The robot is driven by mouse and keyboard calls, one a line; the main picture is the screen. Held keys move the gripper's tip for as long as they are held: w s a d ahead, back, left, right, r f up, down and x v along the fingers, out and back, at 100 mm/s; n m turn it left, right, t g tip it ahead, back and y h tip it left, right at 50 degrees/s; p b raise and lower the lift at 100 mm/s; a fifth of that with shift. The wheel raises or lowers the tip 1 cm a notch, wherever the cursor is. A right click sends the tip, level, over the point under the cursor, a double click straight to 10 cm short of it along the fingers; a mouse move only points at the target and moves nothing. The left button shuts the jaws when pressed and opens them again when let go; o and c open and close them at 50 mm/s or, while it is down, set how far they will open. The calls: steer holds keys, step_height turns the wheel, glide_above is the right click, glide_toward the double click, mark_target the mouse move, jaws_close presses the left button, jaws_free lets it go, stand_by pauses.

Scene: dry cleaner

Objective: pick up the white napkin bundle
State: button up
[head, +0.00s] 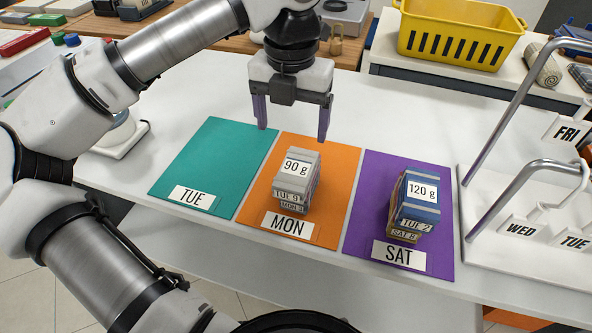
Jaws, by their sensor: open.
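My gripper (292,133) points down with its two purple fingers apart and nothing between them. It is over the white table, behind the stack on the orange MON mat (335,185). The top bundle of that stack is a pale grey-white folded bundle (303,168), marked 90 g and TUE 9, and seems to be the white napkin bundle. It rests on another bundle (293,208) marked MON 3, mostly hidden below it. My fingers appear apart from the stack.
A blue bundle (421,195) marked 120 g tops a brown one (403,236) on the purple SAT mat (362,222). The teal TUE mat (218,160) is bare. A metal-tubed rack (505,125) with day tags stands right. A yellow basket (462,38) is behind.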

mark_target(296, 167)
step_height(296, 167, down, 6)
steer(key=shift+f, duration=0.2)
steer(key=f+p, duration=0.1)
steer(key=f, duration=0.1)
steer(key=f+p, duration=0.1)
steer(key=f, duration=0.1)
steer(key=shift+d, duration=0.4)
steer(key=shift+f, duration=0.65)
steer(key=shift+w, duration=0.1)
steer(key=c, duration=1.1)
